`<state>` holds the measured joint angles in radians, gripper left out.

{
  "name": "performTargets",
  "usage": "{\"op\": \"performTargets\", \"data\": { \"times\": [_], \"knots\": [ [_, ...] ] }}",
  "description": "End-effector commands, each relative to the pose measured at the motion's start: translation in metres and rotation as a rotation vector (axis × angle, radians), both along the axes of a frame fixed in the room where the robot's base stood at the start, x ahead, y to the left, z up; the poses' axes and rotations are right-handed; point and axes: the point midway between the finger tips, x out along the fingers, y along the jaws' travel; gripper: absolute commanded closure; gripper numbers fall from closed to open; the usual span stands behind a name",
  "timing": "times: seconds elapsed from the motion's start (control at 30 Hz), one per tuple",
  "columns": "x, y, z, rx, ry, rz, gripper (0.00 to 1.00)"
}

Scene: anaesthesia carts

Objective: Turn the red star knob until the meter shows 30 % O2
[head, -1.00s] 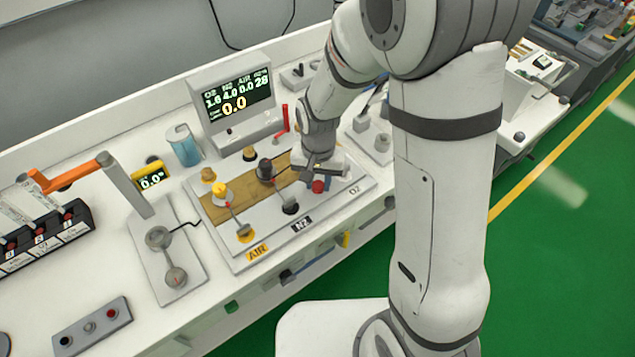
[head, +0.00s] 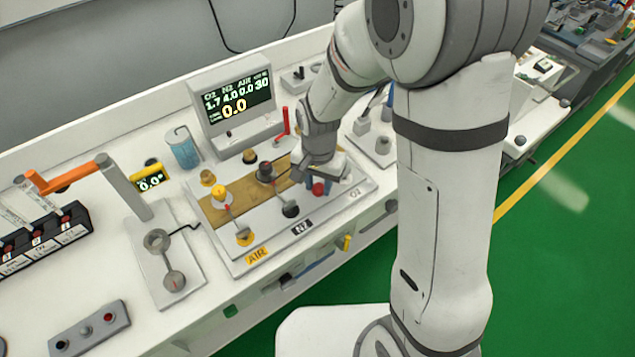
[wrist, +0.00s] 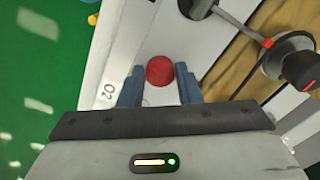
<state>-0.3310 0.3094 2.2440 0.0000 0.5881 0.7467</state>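The red knob (head: 318,188) is on the O2 end of the flow panel (head: 322,221). In the wrist view the red knob (wrist: 160,71) looks round, and its star shape cannot be made out. My gripper (wrist: 159,67) is over it with one blue finger on each side. Narrow gaps show between the fingers and the knob, so the gripper looks open around it. The meter (head: 237,104) reads O2 1.7, N2 4.0, AIR 0.0 and 30 at the right, with a large 0.0 below.
The black N2 knob (head: 265,172) and the yellow AIR knob (head: 218,194) stand left of my gripper on the same panel. A red lever (head: 286,122) rises behind it. A blue cylinder (head: 184,150) stands by the meter.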

Motion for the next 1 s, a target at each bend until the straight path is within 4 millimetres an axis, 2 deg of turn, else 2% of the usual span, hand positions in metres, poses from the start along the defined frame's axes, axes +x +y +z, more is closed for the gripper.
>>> {"op": "performTargets", "data": {
  "times": [0.03,0.23,0.53,0.83,1.0],
  "knots": [
    [0.0,0.0,0.0,0.0,0.0,0.0,0.65],
    [0.0,0.0,0.0,0.0,0.0,0.0,0.5],
    [0.001,0.0,0.005,0.001,-0.003,0.001,0.5],
    [0.001,0.0,0.053,0.002,-0.005,0.001,0.5],
    [0.0,0.0,0.073,0.0,-0.002,0.001,0.5]
  ]
}}
